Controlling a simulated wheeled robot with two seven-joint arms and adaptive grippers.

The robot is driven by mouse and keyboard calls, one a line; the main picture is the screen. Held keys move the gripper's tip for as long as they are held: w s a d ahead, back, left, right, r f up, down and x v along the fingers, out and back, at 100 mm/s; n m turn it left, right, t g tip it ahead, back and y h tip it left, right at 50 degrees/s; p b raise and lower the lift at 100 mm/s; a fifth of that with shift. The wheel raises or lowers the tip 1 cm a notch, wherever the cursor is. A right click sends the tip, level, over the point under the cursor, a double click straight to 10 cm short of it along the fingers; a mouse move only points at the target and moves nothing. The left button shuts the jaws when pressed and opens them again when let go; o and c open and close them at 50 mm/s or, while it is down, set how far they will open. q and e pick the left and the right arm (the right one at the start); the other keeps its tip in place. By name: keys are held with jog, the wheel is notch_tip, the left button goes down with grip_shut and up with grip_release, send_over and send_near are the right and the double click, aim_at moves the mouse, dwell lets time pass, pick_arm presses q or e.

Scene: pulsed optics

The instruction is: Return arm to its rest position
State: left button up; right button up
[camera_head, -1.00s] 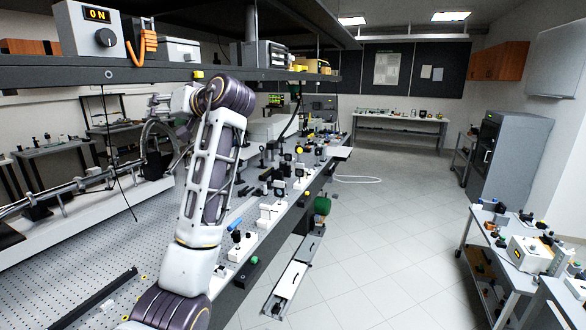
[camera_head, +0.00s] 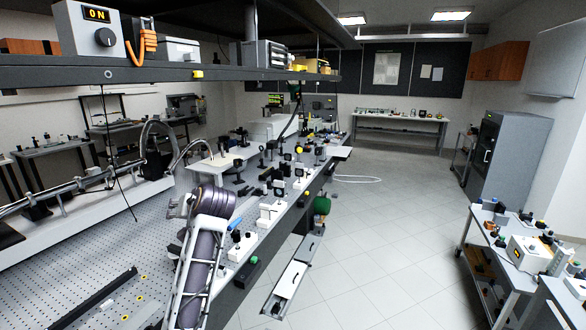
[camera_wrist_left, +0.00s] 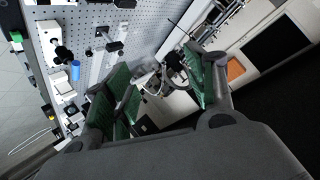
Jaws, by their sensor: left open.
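My left arm comes up from the bottom of the head view over the perforated optical table (camera_head: 70,255). Its bent purple-and-white joint is above the table's right part. My left gripper (camera_head: 174,208) shows only small and partly hidden at the left of that joint. In the left wrist view my left gripper (camera_wrist_left: 160,70) is open, with green-padded fingers spread wide and nothing between them. My right gripper is in neither view.
An overhead shelf (camera_head: 190,73) with instruments crosses the upper left. Small optics and a blue cylinder (camera_head: 235,224) stand along the table's right edge. A white rail assembly (camera_head: 75,205) lies at left. The floor (camera_head: 400,230) to the right is clear.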

pick_arm(q)
jog(key=s+d+f+m+g+h, duration=0.1)
jog(key=s+f, duration=0.3)
jog(key=f, duration=0.3)
jog(key=s+d+f+m+h, duration=0.15)
jog(key=s+f, duration=0.25)
jog(key=f, duration=0.4)
jog(key=s+f+g+h, duration=0.1)
jog(key=s+f+h, duration=0.1)
jog(key=s+f, duration=0.4)
jog(key=s+d+f+m+g+h, duration=0.1)
jog(key=s+d+f+h, duration=0.15)
jog(key=s+f, duration=0.6)
jog(key=s+d+f+m+g+h, duration=0.2)
jog(key=s+d+f, duration=0.15)
jog(key=s, duration=0.95)
notch_tip(320, 180, down, 34)
jog(key=s+g+b, duration=0.1)
jog(key=s, duration=0.1)
jog(key=s+a+f, duration=0.2)
jog(key=s+f, duration=0.8)
jog(key=s, duration=0.1)
jog(key=s+a+f+g+b, duration=0.1)
jog(key=s+a+f, duration=0.1)
jog(key=s+f, duration=0.9)
jog(key=shift+s+f, duration=0.15)
jog(key=shift+s, duration=0.1)
